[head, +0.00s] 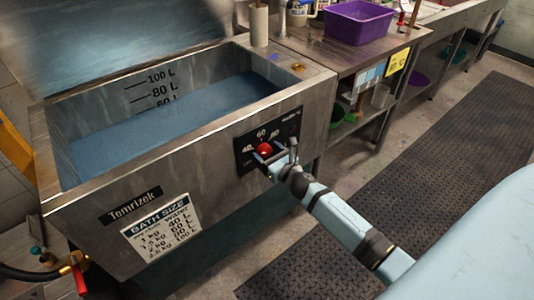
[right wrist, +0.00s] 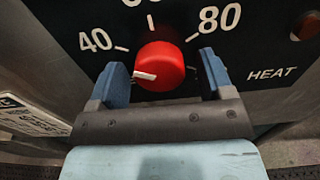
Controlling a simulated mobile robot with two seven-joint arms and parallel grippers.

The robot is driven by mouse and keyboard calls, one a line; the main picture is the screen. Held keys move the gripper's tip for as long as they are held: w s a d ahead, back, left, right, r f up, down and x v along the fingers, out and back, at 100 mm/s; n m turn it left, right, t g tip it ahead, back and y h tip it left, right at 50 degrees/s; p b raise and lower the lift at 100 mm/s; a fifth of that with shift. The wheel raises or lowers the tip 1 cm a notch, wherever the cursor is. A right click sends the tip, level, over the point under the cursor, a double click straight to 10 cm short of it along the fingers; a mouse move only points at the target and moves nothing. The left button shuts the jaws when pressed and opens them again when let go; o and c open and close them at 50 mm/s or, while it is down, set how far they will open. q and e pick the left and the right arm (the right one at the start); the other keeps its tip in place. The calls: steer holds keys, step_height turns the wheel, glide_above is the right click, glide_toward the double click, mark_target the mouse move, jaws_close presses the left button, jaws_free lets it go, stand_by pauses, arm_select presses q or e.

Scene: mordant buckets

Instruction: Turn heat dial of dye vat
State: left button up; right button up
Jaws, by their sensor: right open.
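The dye vat (head: 100,190) is a steel tank with blue liquid in it and litre marks on its inner wall. Its black control panel (head: 286,130) is on the front right. The red heat dial (head: 264,149) sits on this panel; in the right wrist view the dial (right wrist: 160,66) has a white pointer line aimed left and slightly down, below the 40 mark. My right gripper (head: 268,155) is open, and in the right wrist view its blue fingers (right wrist: 165,78) stand on either side of the dial, with small gaps showing. My left gripper is not in view.
A steel bench (head: 350,50) with a purple basin (head: 357,22) stands right of the vat. A hose with a red valve (head: 78,272) is at the lower left. A dark ribbed mat (head: 430,160) covers the clear floor at right.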

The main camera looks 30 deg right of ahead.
steer(key=c, duration=0.9)
